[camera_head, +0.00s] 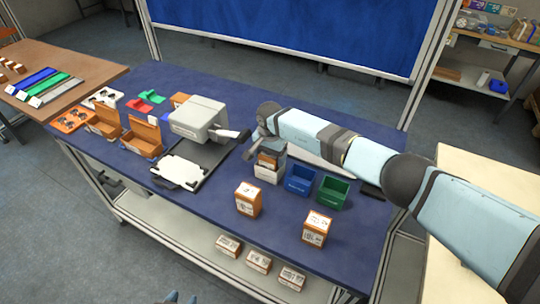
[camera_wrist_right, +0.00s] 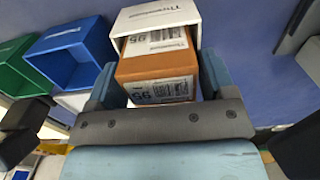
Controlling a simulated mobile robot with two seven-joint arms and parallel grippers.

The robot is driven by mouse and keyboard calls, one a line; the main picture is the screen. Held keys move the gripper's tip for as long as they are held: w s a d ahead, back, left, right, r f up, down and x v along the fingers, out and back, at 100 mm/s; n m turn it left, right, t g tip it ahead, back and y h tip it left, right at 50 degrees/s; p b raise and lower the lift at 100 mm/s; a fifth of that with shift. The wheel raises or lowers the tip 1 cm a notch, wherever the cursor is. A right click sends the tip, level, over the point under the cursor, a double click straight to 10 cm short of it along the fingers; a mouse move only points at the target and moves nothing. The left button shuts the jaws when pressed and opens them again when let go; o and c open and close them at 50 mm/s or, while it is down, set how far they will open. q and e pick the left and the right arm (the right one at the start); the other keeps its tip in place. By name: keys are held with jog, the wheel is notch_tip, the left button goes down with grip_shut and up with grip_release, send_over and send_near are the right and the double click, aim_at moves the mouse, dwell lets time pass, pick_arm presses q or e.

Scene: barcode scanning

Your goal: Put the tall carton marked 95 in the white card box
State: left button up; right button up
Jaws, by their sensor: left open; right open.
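The white card box (camera_head: 268,174) stands on the blue table, left of the blue bin. The tall carton marked 95 (camera_wrist_right: 155,66), orange-brown with white labels, stands in the box with its upper part showing above the rim. The box's white wall (camera_wrist_right: 155,16) shows behind it in the right wrist view. My right gripper (camera_wrist_right: 160,88) is open, with one finger on each side of the carton; whether they touch it is unclear. In the head view the wrist partly hides the carton (camera_head: 268,160). Tips of my left gripper (camera_head: 181,297) show at the bottom edge, open and away from the table.
A blue bin (camera_head: 299,181) and a green bin (camera_head: 332,193) stand right of the box. Two cartons, (camera_head: 248,199) and (camera_head: 317,228), stand nearer the front edge. A grey device (camera_head: 198,118) and white plate (camera_head: 181,171) are to the left. Several cartons lie on the lower shelf (camera_head: 190,228).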

dwell(0.3)
jog(key=shift+r+p, duration=1.6)
jog(key=shift+r, duration=2.25)
jog(key=o, duration=0.5)
jog(key=shift+c, duration=0.2)
notch_tip(320, 180, up, 14)
jog(key=b, duration=0.3)
jog(key=shift+b, duration=0.3)
jog(key=shift+f, duration=0.15)
